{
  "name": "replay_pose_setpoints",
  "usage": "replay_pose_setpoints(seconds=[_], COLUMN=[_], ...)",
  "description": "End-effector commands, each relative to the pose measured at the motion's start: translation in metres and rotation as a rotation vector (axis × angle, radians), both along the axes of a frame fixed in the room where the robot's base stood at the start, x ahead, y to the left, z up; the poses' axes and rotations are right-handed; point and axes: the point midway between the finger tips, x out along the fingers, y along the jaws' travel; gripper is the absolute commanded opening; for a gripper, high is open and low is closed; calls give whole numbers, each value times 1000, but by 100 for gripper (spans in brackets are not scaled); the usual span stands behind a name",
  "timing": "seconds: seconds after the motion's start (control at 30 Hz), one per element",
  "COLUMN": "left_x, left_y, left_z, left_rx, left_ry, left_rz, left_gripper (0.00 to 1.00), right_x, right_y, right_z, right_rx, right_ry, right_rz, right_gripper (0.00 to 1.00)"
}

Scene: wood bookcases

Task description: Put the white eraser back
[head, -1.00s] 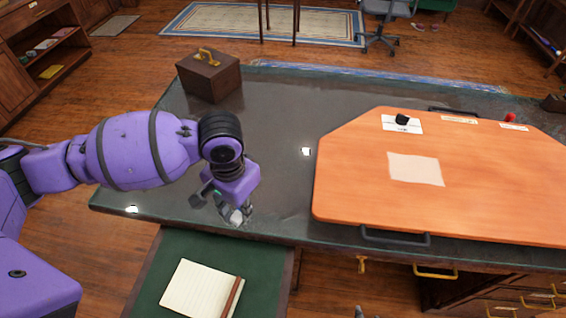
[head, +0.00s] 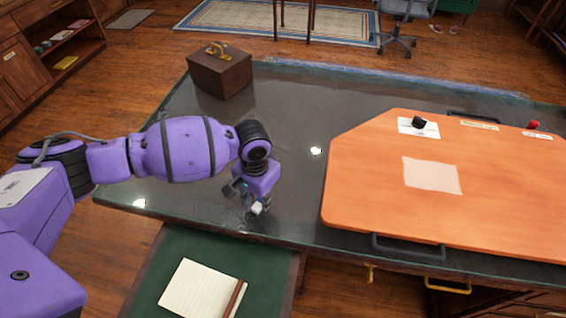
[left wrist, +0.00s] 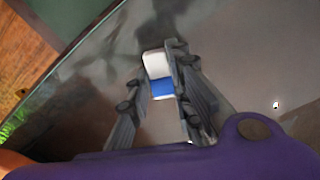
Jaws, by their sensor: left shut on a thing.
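The white eraser (left wrist: 156,64) with a blue band is between the fingers of my left gripper (left wrist: 160,95) in the left wrist view. In the head view the eraser (head: 257,208) shows as a small white block at the fingertips of my left gripper (head: 250,200). The gripper is shut on it, over the dark desk top near its front edge. I cannot tell how high it is above the surface. My right gripper is not in view.
An orange board (head: 380,205) with a black handle (head: 410,248) lies on the right of the dark desk (head: 285,130). It bears paper sheets, a black object (head: 419,122) and a red knob (head: 534,125). A wooden box (head: 220,72) stands at the back left. A notepad (head: 195,290) lies in front.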

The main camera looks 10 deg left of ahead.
Motion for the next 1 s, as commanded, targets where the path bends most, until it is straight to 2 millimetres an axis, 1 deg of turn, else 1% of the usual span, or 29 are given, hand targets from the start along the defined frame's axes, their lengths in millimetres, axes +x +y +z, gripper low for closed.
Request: replay_pose_setpoints(seconds=[0.13,0.27,0.3,0.43,0.77,0.87,0.97,1.0], left_x=[0,0,0,0,0,0,1,1], left_y=[0,0,0,0,0,0,1,0], left_z=[1,-2,-3,-2,-1,8,25,34], left_rx=[0,0,0,0,0,-1,-1,-1], left_ry=[-1,0,0,0,-1,-2,-4,-5], left_rz=[1,1,1,1,1,1,2,0], left_gripper=[0,0,21,38,38,38,38,38], right_x=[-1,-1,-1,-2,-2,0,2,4], right_y=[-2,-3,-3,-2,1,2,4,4], right_z=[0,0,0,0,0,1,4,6], right_rx=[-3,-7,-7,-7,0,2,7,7], right_ry=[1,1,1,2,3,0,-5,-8], right_rz=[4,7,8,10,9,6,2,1], right_gripper=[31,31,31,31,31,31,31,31])
